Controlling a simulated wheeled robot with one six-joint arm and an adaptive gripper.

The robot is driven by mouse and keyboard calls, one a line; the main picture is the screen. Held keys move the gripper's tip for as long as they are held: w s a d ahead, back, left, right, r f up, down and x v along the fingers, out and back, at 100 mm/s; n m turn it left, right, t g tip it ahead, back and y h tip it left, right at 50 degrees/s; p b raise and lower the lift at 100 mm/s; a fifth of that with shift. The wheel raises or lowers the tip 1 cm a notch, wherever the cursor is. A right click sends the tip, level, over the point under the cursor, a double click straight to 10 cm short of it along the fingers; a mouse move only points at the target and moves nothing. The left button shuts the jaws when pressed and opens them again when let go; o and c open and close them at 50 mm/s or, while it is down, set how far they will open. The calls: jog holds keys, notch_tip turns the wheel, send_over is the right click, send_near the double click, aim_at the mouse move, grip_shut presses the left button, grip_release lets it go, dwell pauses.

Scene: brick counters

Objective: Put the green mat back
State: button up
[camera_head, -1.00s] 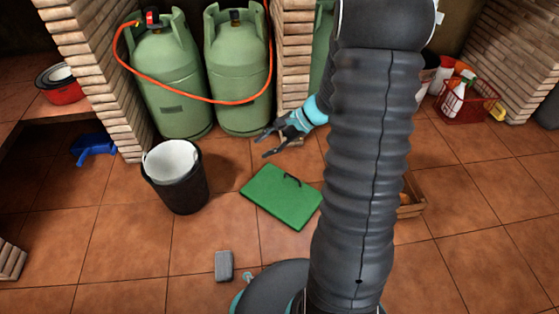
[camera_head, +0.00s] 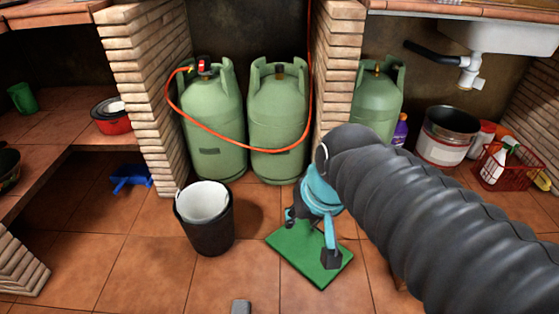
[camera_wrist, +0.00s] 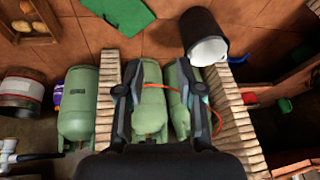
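The green mat (camera_head: 296,250) lies on the tiled floor in front of the gas cylinders. The gripper is open and empty.
A black bucket (camera_head: 206,236) with a white lining stands left of the mat. Green gas cylinders (camera_head: 278,125) with an orange hose stand behind, between brick pillars (camera_head: 338,85). A red basket (camera_head: 510,168) is at right. Bare floor lies left of the bucket.

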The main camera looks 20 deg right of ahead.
jog(key=shift+s+d+r+n+t+h, duration=0.25)
jog(key=shift+s+r+n, duration=0.1)
jog(key=shift+s, duration=0.2)
jog(key=shift+s+d+r+n+t+h, duration=0.15)
jog(key=shift+s+r+n+t, duration=0.15)
jog(key=shift+s, duration=0.2)
notch_tip(320, 180, up, 9)
jog(key=p, duration=0.8)
jog(key=shift+p, duration=0.4)
